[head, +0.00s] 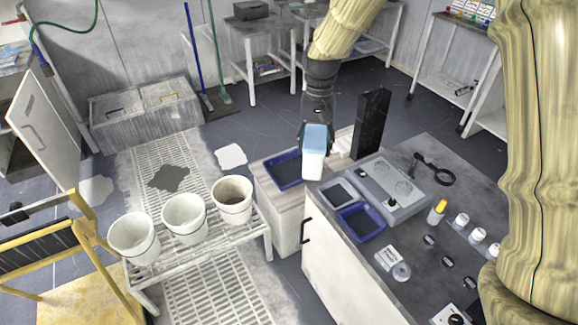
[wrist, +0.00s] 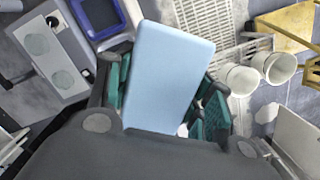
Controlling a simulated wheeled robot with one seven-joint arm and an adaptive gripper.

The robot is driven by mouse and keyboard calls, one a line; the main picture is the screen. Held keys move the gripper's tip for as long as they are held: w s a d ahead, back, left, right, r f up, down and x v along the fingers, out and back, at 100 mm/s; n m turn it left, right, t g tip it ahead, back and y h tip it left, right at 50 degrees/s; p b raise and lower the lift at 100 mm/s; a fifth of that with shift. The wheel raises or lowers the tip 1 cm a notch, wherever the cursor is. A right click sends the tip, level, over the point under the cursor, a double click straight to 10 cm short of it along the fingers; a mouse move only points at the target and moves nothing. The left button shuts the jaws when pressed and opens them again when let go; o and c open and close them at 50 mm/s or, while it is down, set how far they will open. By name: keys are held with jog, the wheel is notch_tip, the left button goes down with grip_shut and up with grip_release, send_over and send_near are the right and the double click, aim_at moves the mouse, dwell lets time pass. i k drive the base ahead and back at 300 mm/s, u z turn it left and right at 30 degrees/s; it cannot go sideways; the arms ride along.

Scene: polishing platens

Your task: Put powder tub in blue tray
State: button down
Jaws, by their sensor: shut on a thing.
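My gripper (head: 317,126) is shut on a light blue and white block-shaped tub (head: 314,152), which looks like the powder tub. It hangs in the air near the left edge of the dark bench. In the wrist view the tub (wrist: 168,75) sits between the green finger pads (wrist: 165,105) and hides what is behind it. One blue tray (head: 361,222) lies on the bench, below and right of the tub, and appears empty. Another blue-rimmed tray (head: 284,170) sits on the wooden-topped cabinet, left of the tub.
A grey tray (head: 337,193) and a grey two-disc machine (head: 394,187) stand beside the bench tray. A tall black block (head: 371,123) rises behind. Small bottles and a yellow-capped bottle (head: 437,211) stand right. Several white buckets (head: 184,219) stand on a rack at left.

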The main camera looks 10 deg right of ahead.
aim_at(293, 171)
jog(key=i, duration=1.45)
